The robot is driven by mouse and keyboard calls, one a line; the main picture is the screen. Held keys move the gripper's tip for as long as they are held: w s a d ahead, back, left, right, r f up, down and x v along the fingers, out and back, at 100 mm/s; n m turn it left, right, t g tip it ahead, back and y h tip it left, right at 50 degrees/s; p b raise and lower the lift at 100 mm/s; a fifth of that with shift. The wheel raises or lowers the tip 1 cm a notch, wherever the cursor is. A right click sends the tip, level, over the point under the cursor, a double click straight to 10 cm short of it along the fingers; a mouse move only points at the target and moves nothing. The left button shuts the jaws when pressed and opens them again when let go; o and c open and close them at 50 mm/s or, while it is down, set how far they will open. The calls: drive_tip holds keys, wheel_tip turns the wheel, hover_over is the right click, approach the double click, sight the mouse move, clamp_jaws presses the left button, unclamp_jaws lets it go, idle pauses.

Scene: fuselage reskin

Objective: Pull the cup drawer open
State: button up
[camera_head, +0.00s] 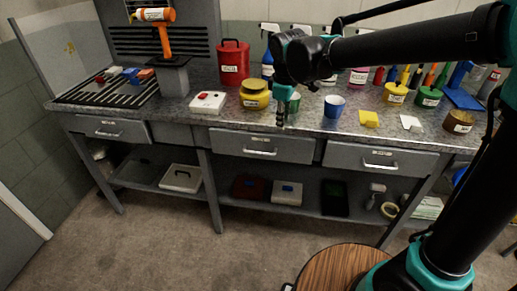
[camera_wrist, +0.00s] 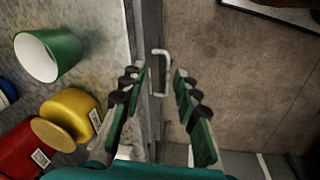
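Three grey drawers with bar handles sit under the workbench top; which one is the cup drawer I cannot read. The middle drawer (camera_head: 285,147) is shut, with a small label above its handle (camera_head: 259,153). My gripper (camera_head: 281,123) points down at the bench's front edge, above and right of this handle in the head view. In the wrist view, my gripper (camera_wrist: 155,76) is open. A drawer handle (camera_wrist: 166,66) shows in the gap between its fingertips, and I see no contact. The left drawer (camera_head: 112,131) and right drawer (camera_head: 380,160) are also shut.
On the bench (camera_head: 225,119) stand a yellow jar (camera_head: 254,96), a red canister (camera_head: 233,66) and a blue cup (camera_head: 334,106). A green cup (camera_wrist: 50,54) is near my gripper. Trays lie on the lower shelf. A round wooden stool top (camera_head: 338,266) is in front.

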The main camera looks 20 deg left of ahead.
sight(259, 153)
drive_tip(key=s+a+r+n, duration=0.2)
drive_tip(key=s+a+n, duration=0.15)
drive_tip(key=a, duration=0.45)
drive_tip(key=shift+m, duration=0.35)
drive_tip(key=w+f, duration=0.1)
drive_tip(key=f, duration=0.4)
drive_tip(key=w+f, duration=0.1)
drive_tip(key=f, duration=0.5)
drive_tip(key=w+f, duration=0.1)
drive_tip(key=f, duration=0.5)
drive_tip(key=shift+a+f, duration=0.1)
drive_tip(key=shift+a, duration=0.05)
clamp_jaws()
